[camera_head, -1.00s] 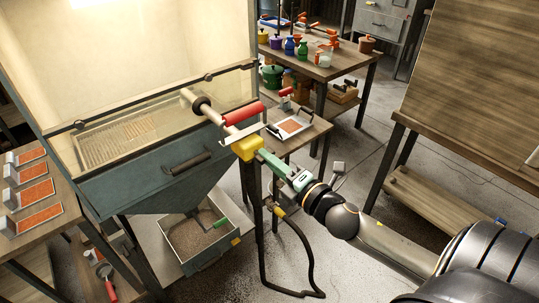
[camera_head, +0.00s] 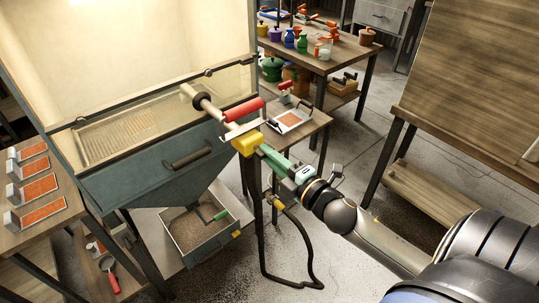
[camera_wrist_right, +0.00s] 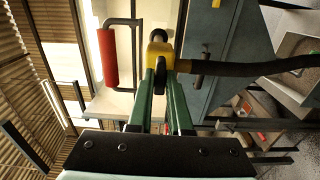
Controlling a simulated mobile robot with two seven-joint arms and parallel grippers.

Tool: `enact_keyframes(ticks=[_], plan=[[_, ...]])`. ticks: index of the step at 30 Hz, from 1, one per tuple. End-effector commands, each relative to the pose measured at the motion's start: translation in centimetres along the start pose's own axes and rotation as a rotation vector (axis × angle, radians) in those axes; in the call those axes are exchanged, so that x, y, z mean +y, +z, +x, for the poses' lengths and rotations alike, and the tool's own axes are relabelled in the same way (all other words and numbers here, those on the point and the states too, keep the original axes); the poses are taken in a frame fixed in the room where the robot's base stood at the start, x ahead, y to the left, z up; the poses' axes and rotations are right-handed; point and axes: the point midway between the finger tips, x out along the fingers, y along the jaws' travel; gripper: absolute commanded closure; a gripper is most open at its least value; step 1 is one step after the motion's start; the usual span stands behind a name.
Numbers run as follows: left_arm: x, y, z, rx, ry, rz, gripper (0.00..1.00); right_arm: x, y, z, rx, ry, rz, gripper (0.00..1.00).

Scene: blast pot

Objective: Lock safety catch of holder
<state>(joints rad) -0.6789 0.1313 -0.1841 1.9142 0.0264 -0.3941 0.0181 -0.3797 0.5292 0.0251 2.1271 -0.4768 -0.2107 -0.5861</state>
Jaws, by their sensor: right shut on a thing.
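My right gripper (camera_head: 262,150), with green fingers, is shut on this yellow piece. In the right wrist view the yellow piece (camera_wrist_right: 160,58) is between the fingertips, and the red handle (camera_wrist_right: 108,56) is to its left. My left gripper is out of view.
A black hose (camera_head: 262,220) hangs below the yellow piece and loops over the floor. The cabinet (camera_head: 150,180) with its drawer handle is at left. A grit bin (camera_head: 183,240) stands below it. A small table with a tray (camera_head: 289,121) stands behind the gripper.

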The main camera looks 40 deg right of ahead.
Motion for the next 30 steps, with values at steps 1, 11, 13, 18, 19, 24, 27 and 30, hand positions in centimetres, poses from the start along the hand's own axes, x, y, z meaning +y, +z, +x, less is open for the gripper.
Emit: enact_keyframes(ticks=[1, 11, 13, 18, 19, 24, 27, 30], plan=[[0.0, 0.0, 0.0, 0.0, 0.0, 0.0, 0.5, 0.0, -0.1, 0.0, 0.001, 0.001, 0.001, 1.0], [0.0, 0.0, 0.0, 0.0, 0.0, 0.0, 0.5, 0.0, 0.0, 0.0, 0.001, 0.0, -0.001, 0.53], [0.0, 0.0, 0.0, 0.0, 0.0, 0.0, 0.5, 0.0, 0.0, 0.0, 0.001, 0.0, -0.001, 0.53], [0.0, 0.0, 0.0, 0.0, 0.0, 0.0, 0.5, 0.0, 0.0, -0.1, 0.0, 0.0, -0.001, 0.53], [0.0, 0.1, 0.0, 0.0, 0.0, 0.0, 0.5, -0.1, 0.0, -0.2, 0.0, -0.001, -0.001, 0.53], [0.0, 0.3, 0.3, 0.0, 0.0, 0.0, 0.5, -0.2, 0.0, -1.6, 0.0, -0.003, 0.001, 0.53], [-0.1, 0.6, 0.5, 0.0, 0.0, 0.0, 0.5, -0.3, 0.0, -3.1, -0.001, -0.004, 0.001, 0.53], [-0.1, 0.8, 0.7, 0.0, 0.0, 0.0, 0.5, -0.3, 0.0, -4.7, 0.0, -0.003, 0.0, 0.53]])
